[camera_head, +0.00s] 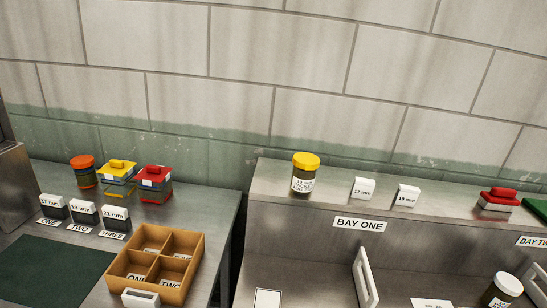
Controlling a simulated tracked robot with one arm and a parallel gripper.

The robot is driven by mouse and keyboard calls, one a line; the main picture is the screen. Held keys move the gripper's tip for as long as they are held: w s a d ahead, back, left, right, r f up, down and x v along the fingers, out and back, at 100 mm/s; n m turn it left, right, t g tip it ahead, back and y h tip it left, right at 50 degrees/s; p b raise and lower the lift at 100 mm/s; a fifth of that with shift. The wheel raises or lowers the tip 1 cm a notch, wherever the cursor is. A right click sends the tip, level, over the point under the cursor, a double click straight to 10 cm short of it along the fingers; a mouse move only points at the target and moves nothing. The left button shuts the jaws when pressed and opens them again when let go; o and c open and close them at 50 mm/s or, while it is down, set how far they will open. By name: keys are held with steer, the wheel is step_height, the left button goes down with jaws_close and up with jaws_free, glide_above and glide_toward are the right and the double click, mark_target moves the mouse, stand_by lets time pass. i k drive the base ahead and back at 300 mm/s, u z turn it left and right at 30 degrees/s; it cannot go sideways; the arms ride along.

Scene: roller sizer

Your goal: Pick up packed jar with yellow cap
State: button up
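A jar with a yellow cap (304,173) stands upright on the raised metal shelf labelled BAY ONE. Its body is dark brownish-green with a white label whose text is too small to read fully. My gripper is not visible in this view, so its distance from the jar and its state cannot be seen.
White cards (363,188) stand right of the jar, with a red-topped block (499,199) further right. A white-capped jar (502,290) is at lower right. Left, across a gap, a bench holds a wooden divided tray (197,247), an orange-capped jar (83,170) and lidded containers (118,178).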

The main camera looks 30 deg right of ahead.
mark_target(305, 165)
steer(key=z, duration=0.35)
steer(key=i, duration=1.2)
steer(key=z, duration=0.75)
